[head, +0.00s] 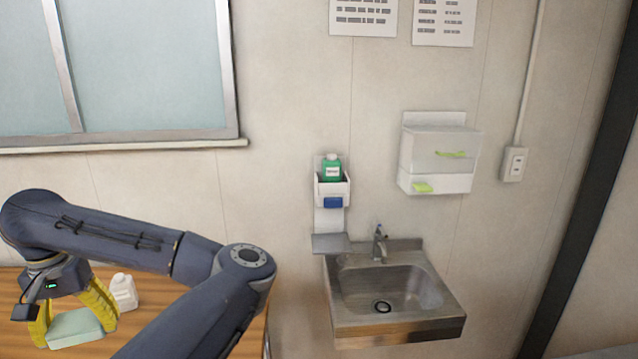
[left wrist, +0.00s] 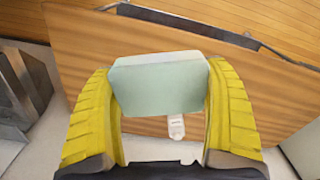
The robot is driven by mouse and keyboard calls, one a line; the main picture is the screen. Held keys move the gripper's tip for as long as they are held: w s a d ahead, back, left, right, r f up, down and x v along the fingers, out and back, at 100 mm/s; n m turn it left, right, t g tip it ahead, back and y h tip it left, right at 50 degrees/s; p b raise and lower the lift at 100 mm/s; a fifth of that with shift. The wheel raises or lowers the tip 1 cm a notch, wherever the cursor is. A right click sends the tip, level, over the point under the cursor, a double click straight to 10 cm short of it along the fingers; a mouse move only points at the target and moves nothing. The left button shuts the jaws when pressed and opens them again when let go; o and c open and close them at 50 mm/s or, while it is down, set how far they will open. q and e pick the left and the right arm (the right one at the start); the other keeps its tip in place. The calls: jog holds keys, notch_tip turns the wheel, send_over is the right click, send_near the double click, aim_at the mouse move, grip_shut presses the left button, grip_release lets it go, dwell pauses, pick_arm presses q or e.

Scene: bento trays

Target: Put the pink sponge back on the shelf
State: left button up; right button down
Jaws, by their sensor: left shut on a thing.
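My left gripper (head: 78,322) is at the lower left of the head view, over a wooden tabletop (head: 12,290). Its yellow fingers are shut on a pale green block (head: 75,329). In the left wrist view the block (left wrist: 160,85) sits between the two fingers, one at each side. I cannot tell whether it touches the tabletop. No pink sponge shows in either view. A small grey ledge (head: 330,243) is on the wall beside the sink; I cannot tell whether it is the shelf. My right gripper is not in view.
A white bottle (head: 124,292) stands close to the left gripper. A metal sink (head: 455,322) is on the wall at the right. Above it are a green bottle (head: 332,169) in a white holder and a white dispenser box (head: 438,162).

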pick_arm(q)
jog(key=s+r+n, duration=0.2)
jog(key=s+r, duration=1.4)
jog(key=r, duration=0.1)
jog(key=shift+s+d+r, duration=0.15)
jog(key=shift+d+r, duration=0.1)
jog(key=shift+d, duration=0.15)
